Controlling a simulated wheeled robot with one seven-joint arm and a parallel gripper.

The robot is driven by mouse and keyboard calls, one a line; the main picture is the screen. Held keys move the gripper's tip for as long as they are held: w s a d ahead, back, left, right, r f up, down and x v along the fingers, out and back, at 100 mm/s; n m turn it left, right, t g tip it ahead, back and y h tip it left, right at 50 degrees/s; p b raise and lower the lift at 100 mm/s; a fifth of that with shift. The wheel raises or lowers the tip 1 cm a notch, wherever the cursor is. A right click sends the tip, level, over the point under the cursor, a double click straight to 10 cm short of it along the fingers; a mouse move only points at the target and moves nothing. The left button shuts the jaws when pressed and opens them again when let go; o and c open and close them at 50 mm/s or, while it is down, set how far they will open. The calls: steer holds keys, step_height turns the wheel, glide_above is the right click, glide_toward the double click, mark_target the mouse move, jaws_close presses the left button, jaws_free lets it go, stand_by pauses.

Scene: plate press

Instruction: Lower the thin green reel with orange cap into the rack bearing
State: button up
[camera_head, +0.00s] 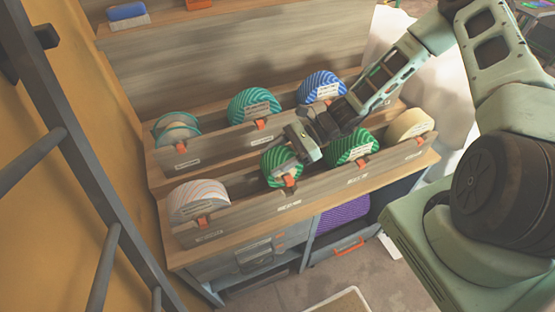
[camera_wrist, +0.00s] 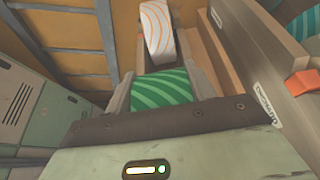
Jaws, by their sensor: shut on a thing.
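The thin green striped reel (camera_head: 279,164) with an orange cap (camera_head: 289,181) is in the front row of the wooden rack (camera_head: 250,208), between a white-and-red reel and a wider green reel. My gripper (camera_head: 296,152) reaches in from the upper right and is shut on the thin green reel. In the wrist view the green reel (camera_wrist: 163,90) sits between the two fingers (camera_wrist: 160,84). Its cap is near the top edge of the front rail. The bearing under it is hidden, so I cannot tell whether the reel rests in it.
The white-and-red reel (camera_head: 199,201) stands at the front left, the wider green reel (camera_head: 351,147) close on the right, and a cream reel (camera_head: 411,124) beyond. The back row holds teal (camera_head: 252,105) and blue (camera_head: 321,87) reels. A dark ladder (camera_head: 62,140) stands at left.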

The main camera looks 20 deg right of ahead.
steer(key=shift+f+b, duration=1.65)
steer(key=shift+f, duration=0.95)
steer(key=o, duration=1.3)
steer(key=shift+o, duration=0.2)
steer(key=b+v, duration=0.4)
steer(key=v, duration=1.3)
steer(key=shift+d, duration=0.2)
